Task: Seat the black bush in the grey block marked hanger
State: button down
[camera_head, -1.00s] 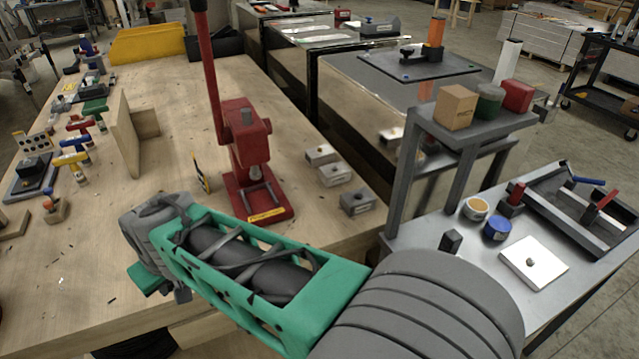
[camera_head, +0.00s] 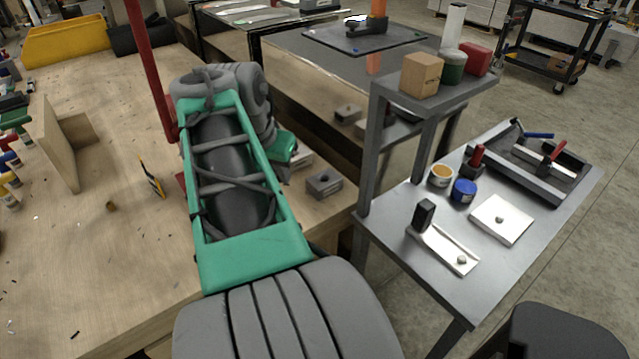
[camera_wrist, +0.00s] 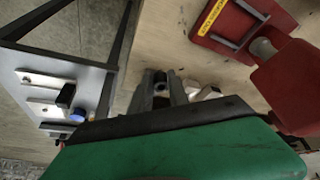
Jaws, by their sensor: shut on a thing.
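In the wrist view my gripper (camera_wrist: 163,78) is shut on a small dark piece, the black bush (camera_wrist: 161,87), between its grey fingers. In the head view the fingers and bush are hidden behind my green and grey forearm. A grey block (camera_head: 324,183) with a round hole in its top sits near the bench's right edge, just right of my wrist. Another pale block (camera_head: 301,156) is partly covered by my wrist. Pale blocks (camera_wrist: 207,92) also show right of my fingers in the wrist view. I cannot read which block is marked hanger.
The red press (camera_wrist: 275,60) stands close beside the blocks; in the head view my arm mostly hides it. A steel trolley (camera_head: 395,255) on the right carries tins, plates and a tray. A wooden angle piece (camera_head: 60,150) stands on the left.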

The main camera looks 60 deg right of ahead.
jog(key=s+d+r+m+g, duration=0.2)
jog(key=s+d+m, duration=0.2)
jog(key=s, duration=0.3)
send_near(325, 181)
jog(key=shift+s+d+f+p, duration=0.15)
jog(key=shift+s+d+f, duration=0.1)
jog(key=shift+d, duration=0.2)
jog(key=shift+s+d+f+p, duration=0.15)
jog(key=shift+s+d+f, duration=0.15)
jog(key=shift+d, duration=0.2)
notch_tip(325, 181, down, 3)
jog(key=shift+d+r, duration=0.1)
jog(key=shift+r, duration=0.05)
jog(key=shift+w+f, duration=0.1)
jog(key=shift+f, duration=0.35)
jog(key=c, duration=1.3)
grip_release()
jog(key=shift+o, duration=0.2)
jog(key=shift+r, duration=0.1)
